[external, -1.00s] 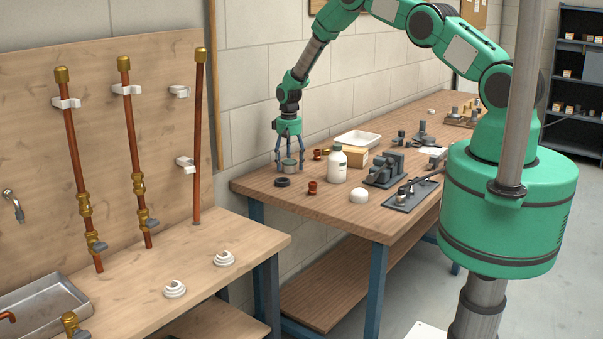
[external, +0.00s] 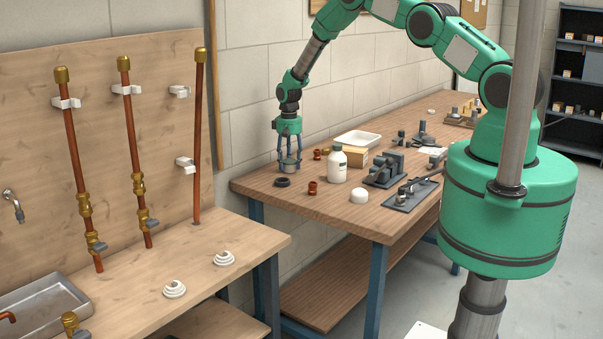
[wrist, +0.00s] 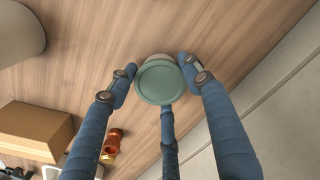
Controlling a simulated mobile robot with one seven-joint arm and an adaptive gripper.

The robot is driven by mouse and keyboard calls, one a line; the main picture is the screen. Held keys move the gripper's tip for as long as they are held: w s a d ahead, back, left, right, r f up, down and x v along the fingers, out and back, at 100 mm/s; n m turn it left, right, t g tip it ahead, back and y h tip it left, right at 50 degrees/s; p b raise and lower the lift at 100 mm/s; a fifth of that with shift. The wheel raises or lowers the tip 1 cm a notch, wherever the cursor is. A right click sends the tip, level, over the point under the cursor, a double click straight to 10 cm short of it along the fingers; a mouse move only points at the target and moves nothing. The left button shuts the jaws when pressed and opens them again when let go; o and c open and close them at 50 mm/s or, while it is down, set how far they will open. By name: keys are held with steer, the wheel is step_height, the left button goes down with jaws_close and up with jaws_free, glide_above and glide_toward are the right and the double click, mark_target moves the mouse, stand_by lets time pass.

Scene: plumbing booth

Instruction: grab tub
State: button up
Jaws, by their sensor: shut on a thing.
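The tub (external: 290,168) is a small round container with a grey-green lid, at the far left part of the wooden workbench. In the wrist view the tub (wrist: 160,84) shows lid-on, between my blue fingers. My gripper (external: 289,161) points straight down over it, with its three fingers closed around its sides. The tub looks upright and at bench height; I cannot tell whether its base touches the wood. The fingers hide part of its sides.
A black ring (external: 282,182) lies just in front of the tub. Copper fittings (external: 313,188), a white bottle (external: 336,168), a cardboard box (external: 355,157) and a white tray (external: 358,139) stand to the right. The block wall is close behind.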

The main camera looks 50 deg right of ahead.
mark_target(288, 159)
steer(key=shift+r+b, duration=0.6)
steer(key=shift+r, duration=4.3)
